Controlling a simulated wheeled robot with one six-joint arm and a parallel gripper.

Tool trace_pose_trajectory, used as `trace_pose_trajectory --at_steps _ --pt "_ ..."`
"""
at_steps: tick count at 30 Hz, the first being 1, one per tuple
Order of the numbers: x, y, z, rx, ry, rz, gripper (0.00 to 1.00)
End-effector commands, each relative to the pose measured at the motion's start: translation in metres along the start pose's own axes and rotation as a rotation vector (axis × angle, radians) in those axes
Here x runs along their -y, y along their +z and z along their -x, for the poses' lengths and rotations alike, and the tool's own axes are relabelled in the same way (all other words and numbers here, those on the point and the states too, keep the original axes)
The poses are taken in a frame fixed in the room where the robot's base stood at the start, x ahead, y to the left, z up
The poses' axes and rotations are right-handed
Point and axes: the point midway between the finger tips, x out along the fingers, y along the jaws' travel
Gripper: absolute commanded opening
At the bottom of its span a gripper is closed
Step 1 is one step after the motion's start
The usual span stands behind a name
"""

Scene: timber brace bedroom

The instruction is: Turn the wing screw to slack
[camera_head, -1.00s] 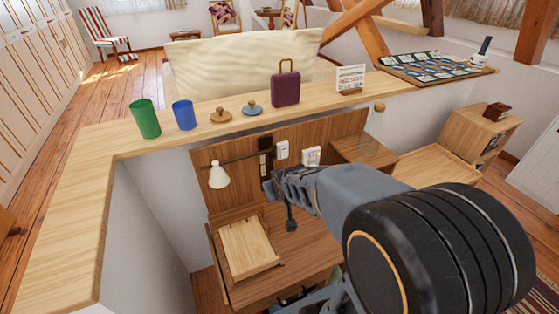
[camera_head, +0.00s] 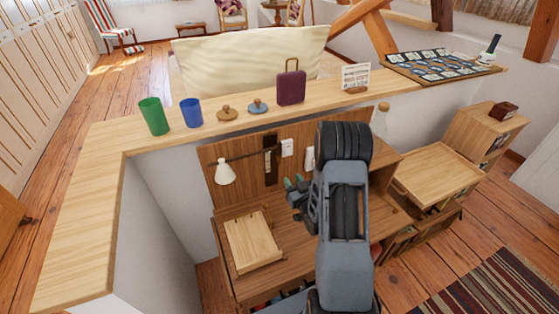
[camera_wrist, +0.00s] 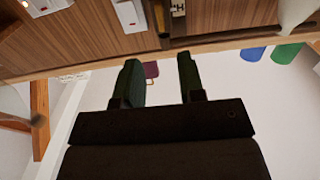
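I cannot make out the wing screw for certain in either view. A lamp with a white shade (camera_head: 225,173) hangs on a thin dark rod. The rod runs right to a dark upright plate (camera_head: 271,172) on the wooden back panel, with small brass-coloured parts on it too small to tell. My gripper (camera_head: 295,183) is just right of and below that plate, in front of the panel. In the wrist view its two dark green fingers (camera_wrist: 160,78) are apart with nothing between them. A dark piece and a small lettered tag (camera_wrist: 178,8) show beyond the fingertips.
White wall fittings (camera_head: 287,147) are on the panel close to my gripper. The ledge (camera_head: 190,140) above carries cups, two knobbed discs and a purple case (camera_head: 291,88). My arm hides part of the desk's right side.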

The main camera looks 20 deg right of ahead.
Motion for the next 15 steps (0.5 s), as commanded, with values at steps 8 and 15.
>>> trace_pose_trajectory --at_steps 8,15 --pt "0.001 -0.003 -0.055 -0.001 -0.003 0.001 0.36" --pt "0.001 -0.002 -0.094 -0.001 -0.002 0.0 0.36"
